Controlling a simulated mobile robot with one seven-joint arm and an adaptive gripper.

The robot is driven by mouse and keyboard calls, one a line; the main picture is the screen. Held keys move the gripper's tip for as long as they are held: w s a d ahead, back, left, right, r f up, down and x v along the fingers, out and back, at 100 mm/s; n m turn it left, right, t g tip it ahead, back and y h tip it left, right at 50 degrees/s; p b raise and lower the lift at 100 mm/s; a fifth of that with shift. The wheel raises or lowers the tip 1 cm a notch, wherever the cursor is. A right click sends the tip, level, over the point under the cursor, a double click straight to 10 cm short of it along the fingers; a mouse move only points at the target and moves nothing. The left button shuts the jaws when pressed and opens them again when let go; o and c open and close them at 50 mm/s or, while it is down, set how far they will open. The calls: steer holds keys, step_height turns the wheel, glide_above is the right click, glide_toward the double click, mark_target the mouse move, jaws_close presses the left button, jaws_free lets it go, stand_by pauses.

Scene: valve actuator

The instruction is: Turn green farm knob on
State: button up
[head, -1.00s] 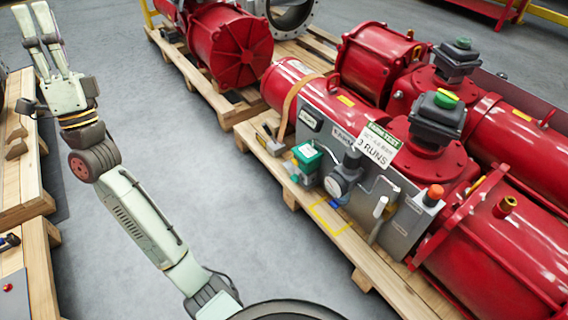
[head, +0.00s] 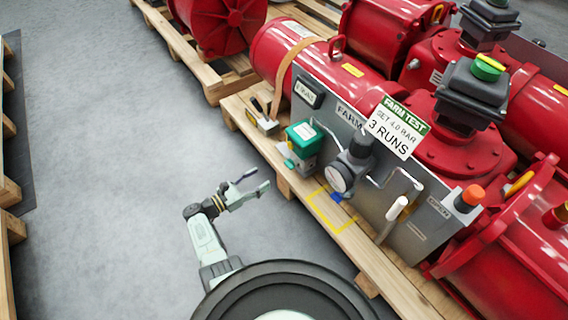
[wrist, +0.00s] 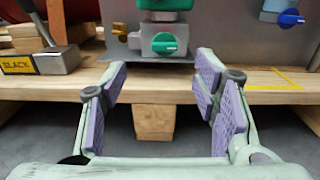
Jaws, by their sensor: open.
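The green knob (wrist: 165,44) shows in the wrist view as a round green dial with a pale handle bar lying about horizontal. It sits below a green-topped unit (head: 303,138) on the grey panel (head: 330,113); in the head view the knob is small and hard to make out. My gripper (head: 258,180) is open and empty, in front of the panel's left part and apart from it. In the wrist view my gripper (wrist: 163,75) has its purple-padded fingers spread wide, with the knob ahead between them and slightly above the tips.
A blue knob (wrist: 290,18) is to the right and a small yellow handle (wrist: 120,31) to the left. A gauge (head: 341,178) projects from the panel. Open floor (head: 120,150) lies left.

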mark_target(287, 165)
steer(key=x, duration=1)
steer(key=shift+d+f, duration=0.2)
steer(key=shift+d, duration=0.35)
steer(key=shift+c, duration=0.5)
steer(key=c, duration=1.1)
